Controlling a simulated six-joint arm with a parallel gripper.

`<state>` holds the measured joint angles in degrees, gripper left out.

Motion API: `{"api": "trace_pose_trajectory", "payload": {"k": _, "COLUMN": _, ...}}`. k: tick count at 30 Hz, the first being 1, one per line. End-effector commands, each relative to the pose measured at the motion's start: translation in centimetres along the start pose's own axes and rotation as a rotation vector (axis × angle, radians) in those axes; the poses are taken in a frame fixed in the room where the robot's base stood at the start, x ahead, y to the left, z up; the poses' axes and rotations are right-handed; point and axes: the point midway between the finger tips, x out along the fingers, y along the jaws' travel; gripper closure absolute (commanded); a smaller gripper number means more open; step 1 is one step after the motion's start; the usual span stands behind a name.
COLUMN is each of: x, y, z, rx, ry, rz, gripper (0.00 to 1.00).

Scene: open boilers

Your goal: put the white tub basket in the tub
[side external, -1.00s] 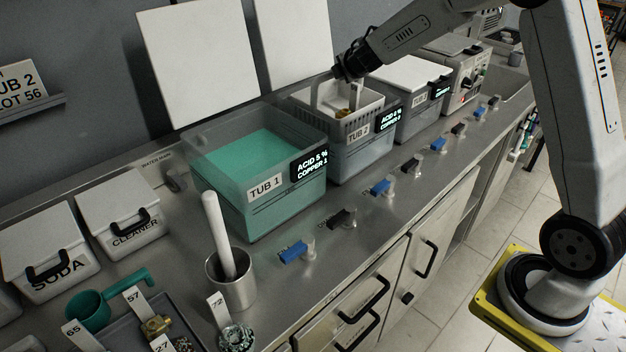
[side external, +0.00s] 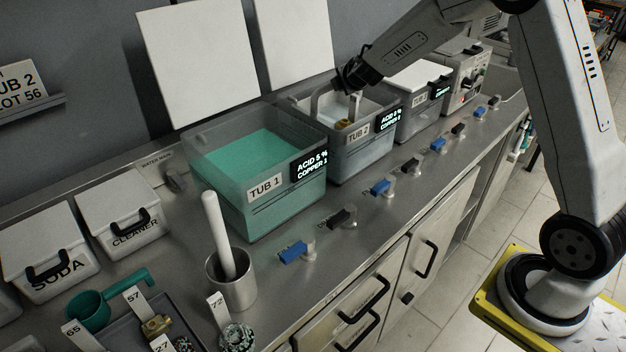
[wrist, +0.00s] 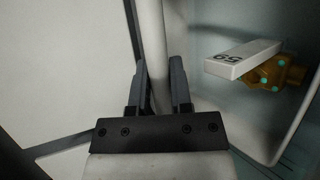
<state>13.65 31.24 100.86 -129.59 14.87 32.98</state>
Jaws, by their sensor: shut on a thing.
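The white tub basket (side external: 316,104) sits low inside the grey tub labelled TUB 2 (side external: 362,160), with its slotted walls mostly hidden by the tub and its handle sticking up. My gripper (side external: 346,81) is above the tub, shut on the basket's white handle. In the wrist view the two dark fingers (wrist: 161,82) press on either side of the handle bar (wrist: 152,38). A brass fitting (wrist: 278,76) with a white tag marked 59 lies in the basket. Whether the basket rests on the tub floor cannot be told.
TUB 1 (side external: 258,205), holding green liquid, stands directly left of TUB 2. Another lidded tub (side external: 420,112) stands on the right. White lid panels (side external: 197,62) stand upright behind. Blue and black valves (side external: 381,187) line the counter front. A pestle pot (side external: 231,280) stands nearer.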

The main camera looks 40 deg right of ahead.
Motion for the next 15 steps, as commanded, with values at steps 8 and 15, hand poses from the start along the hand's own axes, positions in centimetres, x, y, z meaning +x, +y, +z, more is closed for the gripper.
{"api": "trace_pose_trajectory", "payload": {"k": 8, "x": 0.28, "y": -0.31, "z": -0.08, "rx": -0.001, "ry": -0.001, "rz": 0.003, "gripper": 1.00}}
{"api": "trace_pose_trajectory", "payload": {"k": 15, "x": 0.41, "y": -0.52, "z": -0.15, "rx": 0.001, "ry": -0.001, "rz": 0.004, "gripper": 1.00}}
